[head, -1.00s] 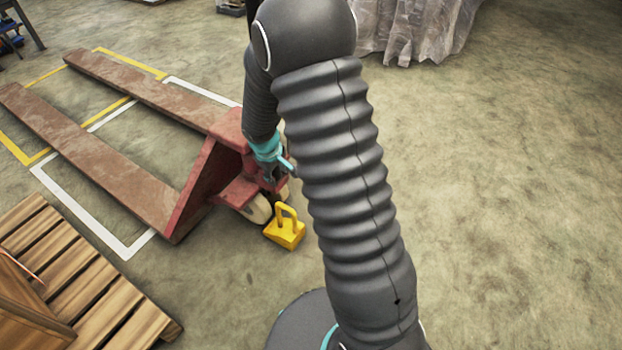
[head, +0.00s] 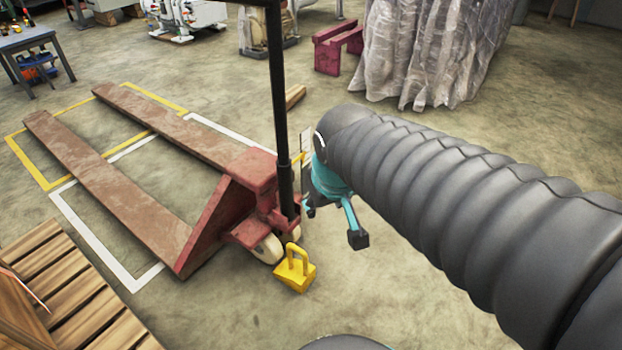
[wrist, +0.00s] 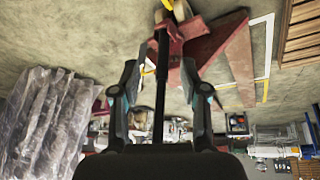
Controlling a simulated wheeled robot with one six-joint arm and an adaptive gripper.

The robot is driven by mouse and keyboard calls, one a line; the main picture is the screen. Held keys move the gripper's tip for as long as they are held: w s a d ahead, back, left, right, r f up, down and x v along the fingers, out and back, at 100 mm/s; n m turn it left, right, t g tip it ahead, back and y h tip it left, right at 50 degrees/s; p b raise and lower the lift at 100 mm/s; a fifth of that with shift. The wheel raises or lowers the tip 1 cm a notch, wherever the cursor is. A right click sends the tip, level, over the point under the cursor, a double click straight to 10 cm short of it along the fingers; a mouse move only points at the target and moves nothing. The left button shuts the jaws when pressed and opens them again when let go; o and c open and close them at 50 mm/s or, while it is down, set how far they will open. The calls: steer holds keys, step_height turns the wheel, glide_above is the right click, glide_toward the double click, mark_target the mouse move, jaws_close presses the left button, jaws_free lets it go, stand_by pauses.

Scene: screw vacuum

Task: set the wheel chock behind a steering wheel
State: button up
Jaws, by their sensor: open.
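The yellow wheel chock (head: 294,279), a block with a loop handle, sits upright on the floor in the head view. It is close beside the pale steering wheel (head: 268,249) of the red pallet jack (head: 252,172); I cannot tell whether they touch. A second steering wheel is partly hidden by the jack's frame. My gripper (head: 335,224) is open and empty, raised to the upper right of the chock. In the wrist view the open fingers (wrist: 161,85) flank the jack's dark handle pole; a bit of yellow, likely the chock (wrist: 167,3), shows at the top edge.
The jack's upright black pole (head: 280,110) stands left of my gripper. A wooden pallet (head: 75,280) lies at the lower left. A plastic-draped object (head: 425,50) and a dark red stand (head: 337,48) are behind. The floor right of the chock is clear.

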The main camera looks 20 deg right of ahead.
steer(key=s+r, duration=0.1)
steer(key=s, duration=0.5)
steer(key=shift+s+a+r+m+t+y, duration=0.2)
steer(key=shift+a+r+m+t+y, duration=0.1)
steer(key=shift+m+t, duration=0.1)
